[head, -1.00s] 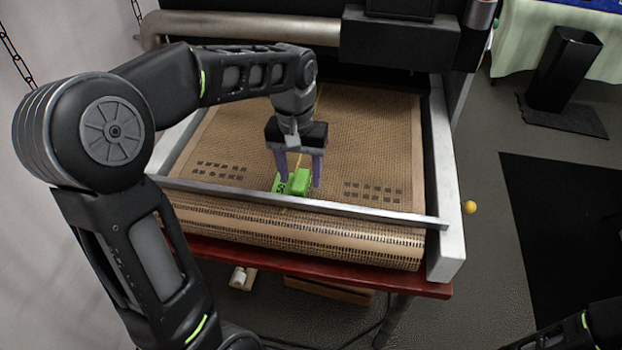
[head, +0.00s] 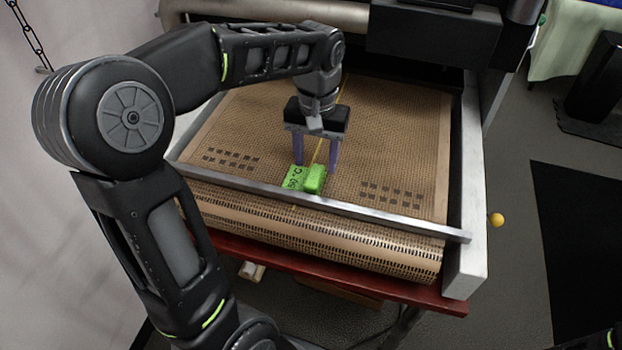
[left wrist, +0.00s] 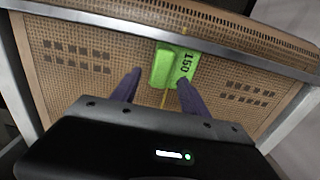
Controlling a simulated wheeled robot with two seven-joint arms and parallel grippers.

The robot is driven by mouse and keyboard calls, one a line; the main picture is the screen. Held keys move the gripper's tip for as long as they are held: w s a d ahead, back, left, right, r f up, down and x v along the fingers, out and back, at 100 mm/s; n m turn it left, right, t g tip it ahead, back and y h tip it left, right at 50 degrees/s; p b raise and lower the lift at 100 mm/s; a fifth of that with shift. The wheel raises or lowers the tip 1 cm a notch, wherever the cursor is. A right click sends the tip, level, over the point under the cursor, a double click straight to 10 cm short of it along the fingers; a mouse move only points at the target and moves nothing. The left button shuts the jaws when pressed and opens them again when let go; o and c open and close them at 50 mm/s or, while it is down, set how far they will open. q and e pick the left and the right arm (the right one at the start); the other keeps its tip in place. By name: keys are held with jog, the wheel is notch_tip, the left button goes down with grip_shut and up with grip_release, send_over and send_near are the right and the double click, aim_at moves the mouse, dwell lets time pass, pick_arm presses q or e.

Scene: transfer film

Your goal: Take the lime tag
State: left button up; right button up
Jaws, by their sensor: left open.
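The lime tag (head: 297,179) lies on the brown mesh belt (head: 250,126), close behind the metal bar at the front. It has dark printed figures on its left part and a raised green block on its right part. My left gripper (head: 316,164) is just behind the tag, its two purple fingers apart and pointing down. Whether the fingertips touch the belt I cannot tell. My right gripper is not in view.
A metal bar (head: 330,208) crosses the belt's front edge, close to the tag. A metal side rail (head: 468,180) runs along the right. A dark housing (head: 432,38) spans the back. The belt around the tag is otherwise clear.

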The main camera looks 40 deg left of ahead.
aim_at(315, 173)
pick_arm(q)
jog(key=shift+a+f+p, duration=0.15)
jog(key=shift+f+p, duration=0.25)
jog(key=shift+f, duration=2.25)
jog(key=shift+c, duration=0.5)
grip_shut()
